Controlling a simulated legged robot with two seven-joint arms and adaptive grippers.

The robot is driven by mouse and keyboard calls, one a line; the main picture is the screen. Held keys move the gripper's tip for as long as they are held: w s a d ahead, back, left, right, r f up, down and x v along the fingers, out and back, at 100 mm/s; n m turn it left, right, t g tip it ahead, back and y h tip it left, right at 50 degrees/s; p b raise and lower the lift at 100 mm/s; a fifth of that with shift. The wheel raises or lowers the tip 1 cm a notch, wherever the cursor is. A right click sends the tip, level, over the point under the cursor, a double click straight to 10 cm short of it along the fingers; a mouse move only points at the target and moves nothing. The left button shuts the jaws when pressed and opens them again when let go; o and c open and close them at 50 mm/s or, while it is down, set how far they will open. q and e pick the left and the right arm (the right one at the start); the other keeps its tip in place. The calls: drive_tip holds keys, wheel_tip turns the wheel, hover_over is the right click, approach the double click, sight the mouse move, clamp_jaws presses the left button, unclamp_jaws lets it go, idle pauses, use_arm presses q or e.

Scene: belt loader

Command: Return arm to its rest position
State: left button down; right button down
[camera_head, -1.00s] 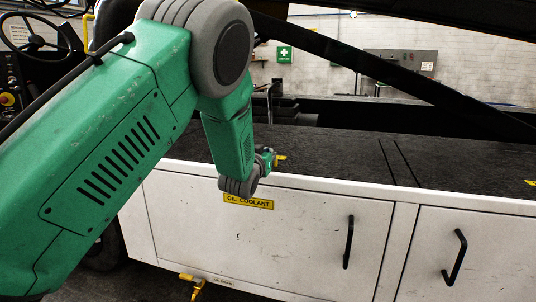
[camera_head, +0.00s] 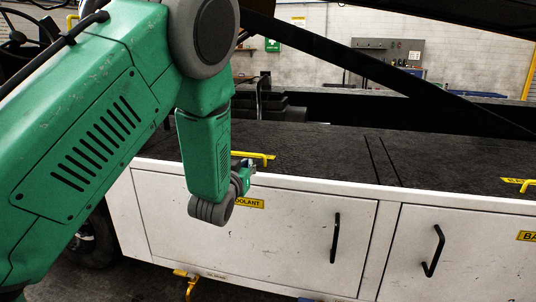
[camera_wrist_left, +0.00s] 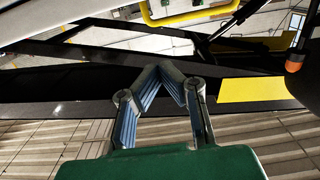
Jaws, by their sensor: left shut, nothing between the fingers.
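My green left arm comes in from the left in the head view and bends down in front of the white cabinet. My left gripper (camera_head: 246,168) is small and partly hidden behind the wrist there, above the top edge of the cabinet. In the left wrist view the two fingers of this gripper (camera_wrist_left: 163,72) meet at their tips, with nothing between them. My right arm and gripper are not in view.
The white cabinet (camera_head: 285,240) has black handles and a partly covered yellow label. Yellow latches (camera_head: 262,156) stand on the dark top deck (camera_head: 310,150). A black diagonal beam (camera_head: 330,52) crosses behind. A yellow bar (camera_wrist_left: 190,13) and yellow plate (camera_wrist_left: 250,90) show in the wrist view.

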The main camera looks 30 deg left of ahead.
use_arm(q)
drive_tip(key=s+d+f+m+g+h+p, duration=0.1)
drive_tip(key=s+d+f+g+h+p, duration=0.2)
drive_tip(key=s+f, duration=0.55)
drive_tip(key=s+d+f+m+g+p, duration=0.1)
drive_tip(key=s+d+f+g, duration=0.4)
drive_tip(key=f, duration=0.6)
drive_tip(key=s+d+f+m+g+h+p, duration=0.1)
drive_tip(key=s+d+f+g+p, duration=0.1)
drive_tip(key=s, duration=1.1)
drive_tip(key=s+d+f+m+g+h+p, duration=0.1)
drive_tip(key=s+d+f+g, duration=0.3)
drive_tip(key=s, duration=1)
drive_tip(key=shift+d+f+g+p, duration=0.35)
drive_tip(key=shift+f+g, duration=0.55)
drive_tip(key=shift+g, duration=0.2)
drive_tip(key=shift+w, duration=0.2)
